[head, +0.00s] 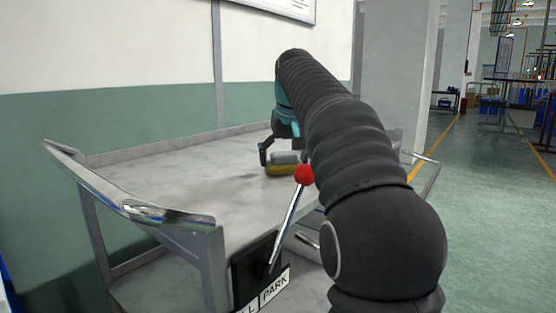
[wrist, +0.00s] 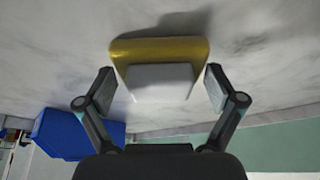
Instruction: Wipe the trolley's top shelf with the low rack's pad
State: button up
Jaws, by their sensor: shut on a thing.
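The pad (head: 283,169) has a yellow base and a grey-white block on top. In the head view it is at the trolley's top shelf (head: 180,172), toward its right side; whether it touches the surface is hard to tell. My gripper (head: 276,155) is over the pad, partly hidden behind my arm. In the wrist view the pad (wrist: 160,78) sits between the two fingers of my gripper (wrist: 160,88), which is shut on its pale block. A shadow lies beside the yellow base on the marbled grey shelf.
A chrome push handle (head: 150,213) rims the trolley's near left. A lever with a red knob (head: 305,174) and a PARK sign (head: 275,289) stand at its near edge. A wall borders the far side. A blue box (wrist: 75,135) shows beyond the shelf.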

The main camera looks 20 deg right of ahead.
aim_at(297, 159)
jog(key=shift+s+d+f+b, duration=0.1)
jog(key=shift+s+d+b, duration=0.1)
jog(key=shift+s+d, duration=0.6)
jog(key=shift+s+d+f+b, duration=0.15)
jog(key=shift+s+d, duration=0.35)
jog(key=shift+s, duration=0.55)
jog(key=shift+r, duration=0.1)
jog(key=shift+r, duration=0.1)
notch_tip(297, 159, up, 4)
jog(key=p, duration=0.3)
jog(key=shift+p, duration=0.35)
jog(key=shift+r, duration=1.05)
notch_tip(297, 159, up, 3)
